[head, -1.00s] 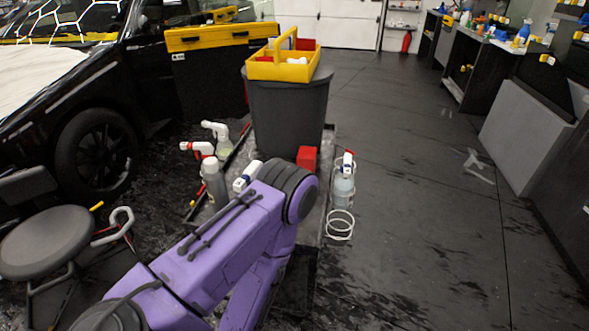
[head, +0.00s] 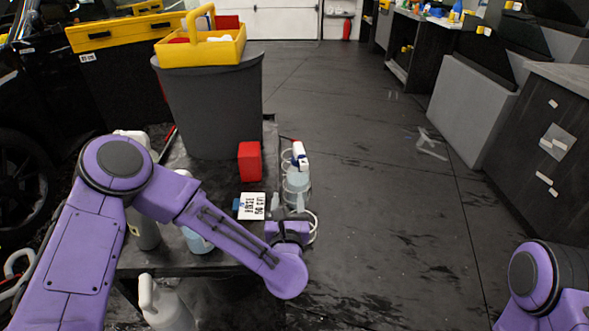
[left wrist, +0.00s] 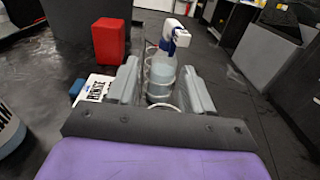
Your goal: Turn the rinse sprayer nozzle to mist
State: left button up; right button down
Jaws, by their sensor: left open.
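The rinse sprayer is a clear bottle (head: 297,181) with a white and blue spray head (head: 300,156), red at its top. It stands upright in a white wire ring holder (head: 312,232) at the cart's right side. It also shows in the left wrist view, bottle (left wrist: 162,76) and head (left wrist: 176,35). My left gripper (head: 288,203) is open and empty, just on the near side of the bottle. In the left wrist view its fingers (left wrist: 160,68) point at the bottle, which appears between them but farther off. The nozzle's setting is too small to read. My right gripper is out of view.
A white card reading RINSE (head: 252,206) and a red block (head: 250,161) sit on the dark cart top (head: 215,172). A grey bin (head: 212,110) carries a yellow tool tray (head: 200,52). Other bottles, partly hidden by my left arm, stand left.

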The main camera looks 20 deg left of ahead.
pick_arm(q)
jog(key=r+p+x, duration=0.1)
jog(key=x, duration=0.9)
jog(key=shift+w, duration=0.15)
grip_shut()
grip_release()
jog(key=v, duration=1)
jog(key=shift+s+b, duration=0.3)
jog(key=shift+b, duration=0.15)
